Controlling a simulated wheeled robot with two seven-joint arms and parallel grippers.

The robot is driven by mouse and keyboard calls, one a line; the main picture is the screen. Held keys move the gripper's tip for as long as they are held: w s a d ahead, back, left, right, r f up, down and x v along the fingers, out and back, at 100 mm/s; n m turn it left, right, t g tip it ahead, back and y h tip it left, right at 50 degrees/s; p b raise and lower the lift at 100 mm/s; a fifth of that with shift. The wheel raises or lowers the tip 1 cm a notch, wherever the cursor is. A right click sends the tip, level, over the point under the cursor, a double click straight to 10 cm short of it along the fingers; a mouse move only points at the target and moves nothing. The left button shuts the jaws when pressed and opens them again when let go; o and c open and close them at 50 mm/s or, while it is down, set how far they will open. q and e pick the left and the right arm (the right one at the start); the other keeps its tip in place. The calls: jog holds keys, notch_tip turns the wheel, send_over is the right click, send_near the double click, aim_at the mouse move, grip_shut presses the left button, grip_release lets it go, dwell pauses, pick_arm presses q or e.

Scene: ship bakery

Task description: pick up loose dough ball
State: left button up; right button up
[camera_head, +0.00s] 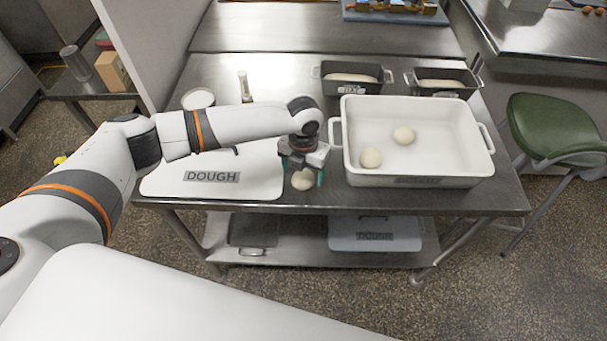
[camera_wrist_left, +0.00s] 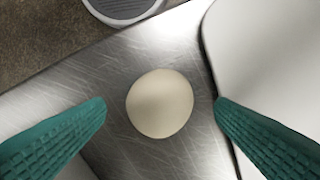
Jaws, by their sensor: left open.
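The loose dough ball (camera_head: 303,181) is pale and round. It sits on the bare steel table between the white DOUGH board and the white tub. In the left wrist view the dough ball (camera_wrist_left: 160,103) lies between the two teal fingers, apart from both. My left gripper (camera_head: 304,176) points down over the dough ball and is open, with one finger on each side. In the left wrist view my left gripper (camera_wrist_left: 160,117) shows a clear gap on either side of the ball. My right gripper is not in view.
The DOUGH board (camera_head: 160,183) lies to the left. Dark loaf tins (camera_head: 350,87) and a small white bowl (camera_head: 198,99) stand behind. The table's front edge is near the ball.

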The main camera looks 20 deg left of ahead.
pick_arm(q)
jog(key=shift+f, duration=1)
jog(key=c, duration=1.1)
